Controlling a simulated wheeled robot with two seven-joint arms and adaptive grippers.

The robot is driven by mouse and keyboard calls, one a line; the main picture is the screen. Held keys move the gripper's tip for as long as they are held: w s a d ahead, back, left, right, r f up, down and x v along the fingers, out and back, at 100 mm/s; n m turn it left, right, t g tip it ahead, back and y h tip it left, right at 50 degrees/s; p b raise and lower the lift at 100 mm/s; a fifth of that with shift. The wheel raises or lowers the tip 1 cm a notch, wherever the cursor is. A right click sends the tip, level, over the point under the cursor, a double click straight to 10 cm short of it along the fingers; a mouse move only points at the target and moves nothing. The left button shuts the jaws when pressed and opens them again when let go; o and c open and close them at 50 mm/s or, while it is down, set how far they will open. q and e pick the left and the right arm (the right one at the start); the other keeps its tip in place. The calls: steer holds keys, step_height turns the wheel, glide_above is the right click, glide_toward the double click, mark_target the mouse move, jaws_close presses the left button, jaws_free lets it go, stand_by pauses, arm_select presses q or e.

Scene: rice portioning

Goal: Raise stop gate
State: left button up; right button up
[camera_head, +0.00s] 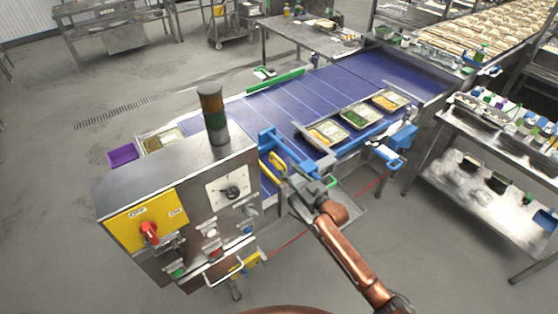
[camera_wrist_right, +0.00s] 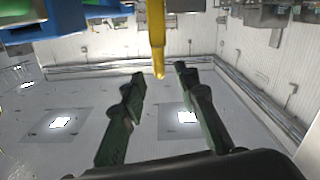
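The stop gate appears to be the blue frame (camera_head: 290,150) at the near part of the blue conveyor belt, beside the leading food tray (camera_head: 327,133). A yellow handle (camera_head: 279,164) sits at its near left side. My right gripper (camera_head: 288,181) is just below the handle in the head view. In the right wrist view my gripper (camera_wrist_right: 158,82) has its two dark fingers apart. The end of a yellow bar (camera_wrist_right: 157,40), likely the handle, shows between and beyond the fingertips, with no clear contact. A blue part (camera_wrist_right: 65,18) is at upper left. My left gripper is not in view.
A steel control box (camera_head: 170,205) with a red knob and a signal lamp (camera_head: 212,115) stands left of my right gripper. Two more filled trays (camera_head: 360,117) (camera_head: 391,101) line up behind the first. A steel side table (camera_head: 470,150) is at right.

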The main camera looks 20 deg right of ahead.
mark_target(279, 160)
steer(key=x, duration=0.7)
steer(key=shift+w+a+r, duration=0.1)
steer(key=shift+w+r, duration=0.1)
steer(key=shift+w, duration=0.15)
jaws_close()
stand_by(0.4)
